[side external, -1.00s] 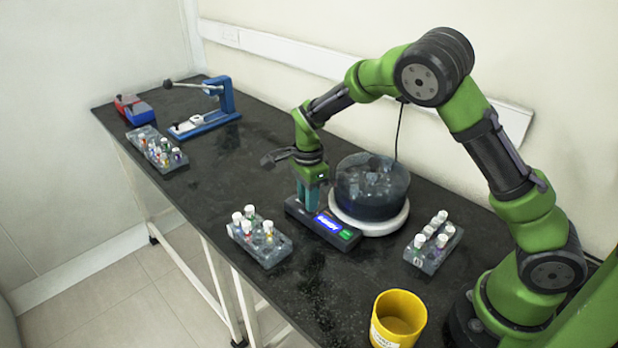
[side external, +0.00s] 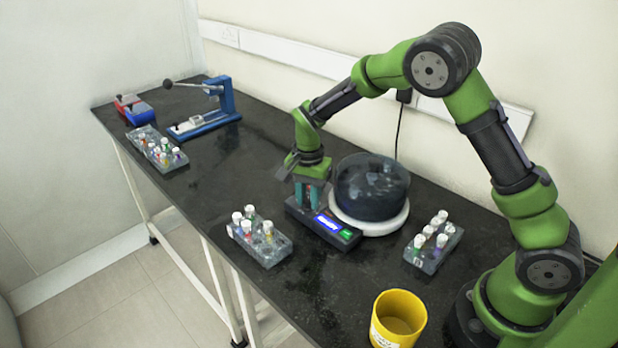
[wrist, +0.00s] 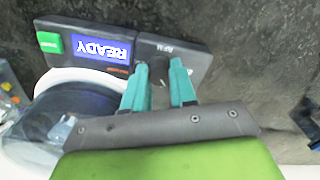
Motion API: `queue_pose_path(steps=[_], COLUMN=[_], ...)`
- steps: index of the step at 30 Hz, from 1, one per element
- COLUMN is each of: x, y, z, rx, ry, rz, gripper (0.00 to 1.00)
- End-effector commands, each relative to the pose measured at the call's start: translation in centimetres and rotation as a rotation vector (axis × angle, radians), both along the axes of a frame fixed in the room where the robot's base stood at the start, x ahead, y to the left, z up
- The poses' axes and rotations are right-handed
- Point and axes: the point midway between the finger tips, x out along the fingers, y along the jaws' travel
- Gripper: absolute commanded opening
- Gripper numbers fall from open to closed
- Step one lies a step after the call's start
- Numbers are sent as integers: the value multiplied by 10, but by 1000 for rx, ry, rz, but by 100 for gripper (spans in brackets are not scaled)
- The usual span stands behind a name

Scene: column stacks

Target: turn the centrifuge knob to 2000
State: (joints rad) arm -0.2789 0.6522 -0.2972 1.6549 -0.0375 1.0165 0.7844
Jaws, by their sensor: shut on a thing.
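The centrifuge has a dark round bowl (side external: 372,188) on a white base, with a black control panel (side external: 350,238) in front. The panel's blue display (wrist: 92,48) reads READY, upside down in the wrist view, beside a green button (wrist: 50,43). The knob (wrist: 159,68) is at the RPM-marked end of the panel, mostly hidden between my fingers. My gripper (wrist: 159,75) points down and is shut on the knob, one teal finger on each side. In the side view my gripper (side external: 306,204) stands over the panel's left end. The knob's setting cannot be read.
Racks of capped tubes stand left of the panel (side external: 272,255), right of the centrifuge (side external: 428,260) and at the far left (side external: 148,140). A yellow cup (side external: 390,328) is at the front. A blue lever device (side external: 222,118) stands at the back. The table between is clear.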

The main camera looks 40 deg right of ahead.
Motion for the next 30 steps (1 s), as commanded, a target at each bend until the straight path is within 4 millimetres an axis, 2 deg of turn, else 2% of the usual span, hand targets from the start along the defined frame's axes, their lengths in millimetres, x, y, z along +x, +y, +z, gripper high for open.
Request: queue_pose_path(steps=[18, 30], x=[0, 0], y=[-1, -1], z=[2, 2], rx=[2, 0], ry=[-2, -2], rz=[576, 838], gripper=[0, 0])
